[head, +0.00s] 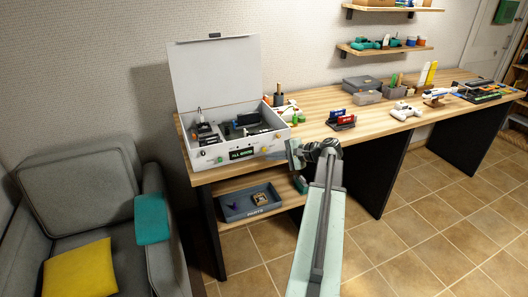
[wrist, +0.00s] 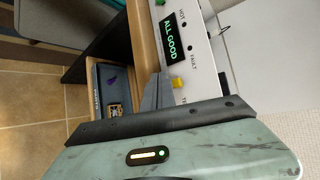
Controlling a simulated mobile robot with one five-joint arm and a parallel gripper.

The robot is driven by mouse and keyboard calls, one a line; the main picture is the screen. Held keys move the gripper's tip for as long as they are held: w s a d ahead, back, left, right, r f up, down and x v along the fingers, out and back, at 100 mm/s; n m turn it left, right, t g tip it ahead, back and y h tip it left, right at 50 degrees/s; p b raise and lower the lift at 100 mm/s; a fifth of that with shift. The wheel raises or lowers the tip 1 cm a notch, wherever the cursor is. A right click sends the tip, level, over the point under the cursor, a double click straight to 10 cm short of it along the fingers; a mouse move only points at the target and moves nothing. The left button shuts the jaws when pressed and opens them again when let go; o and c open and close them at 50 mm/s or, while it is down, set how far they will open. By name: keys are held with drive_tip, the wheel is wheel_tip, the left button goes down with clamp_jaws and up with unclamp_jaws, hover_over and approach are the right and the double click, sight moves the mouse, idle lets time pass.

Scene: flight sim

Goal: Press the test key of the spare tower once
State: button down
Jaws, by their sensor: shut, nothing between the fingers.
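The spare tower (head: 213,153) is a white case on the left end of the bench, its lid raised and dark parts inside. Its front panel has a lit display (head: 242,154), which reads ALL GOOD in green in the wrist view (wrist: 171,38). The yellow test key (wrist: 177,83) sits beside the display, its label partly hidden; it also shows in the head view (head: 264,150). My gripper (head: 275,156) is shut and empty in front of the panel. In the wrist view its grey fingers (wrist: 158,88) are close to the key; I cannot tell whether they touch.
A parts tray (head: 250,203) lies on the shelf below the bench top. A red and blue item rack (head: 341,120), a white controller (head: 405,110) and grey boxes (head: 368,97) stand farther right. A grey armchair (head: 75,195) is at left. The tiled floor at right is clear.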

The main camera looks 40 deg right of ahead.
drive_tip(key=s, duration=0.1)
drive_tip(key=s+a, duration=0.1)
drive_tip(key=s, duration=0.1)
drive_tip(key=shift+s+a, duration=0.25)
drive_tip(key=shift+s, duration=0.15)
idle(0.5)
drive_tip(key=w+a+r+n+g+y+p, duration=0.15)
drive_tip(key=w+a, duration=0.35)
drive_tip(key=a, duration=0.5)
drive_tip(key=w+a+r+n+g+y+p, duration=0.1)
drive_tip(key=w+a+n+p, duration=0.3)
drive_tip(key=a, duration=0.6)
drive_tip(key=w+a+r+n+g+y, duration=0.1)
drive_tip(key=w+a+g+y, duration=0.1)
drive_tip(key=w+a, duration=0.6)
drive_tip(key=s+a+f+n+g+h+p, duration=0.2)
drive_tip(key=s+a+n+g+p, duration=0.15)
drive_tip(key=a, duration=0.95)
drive_tip(key=s+a+f+n+g+h+p, duration=0.25)
drive_tip(key=s+a+n, duration=0.25)
drive_tip(key=a, duration=0.8)
drive_tip(key=s+d+f+n+g+h+b, duration=0.1)
drive_tip(key=s+d+f+n+g+h, duration=0.1)
drive_tip(key=d, duration=0.5)
drive_tip(key=shift+s+d+f+n+h, duration=0.2)
drive_tip(key=shift+s+n+h, duration=0.4)
drive_tip(key=shift+s+h, duration=0.35)
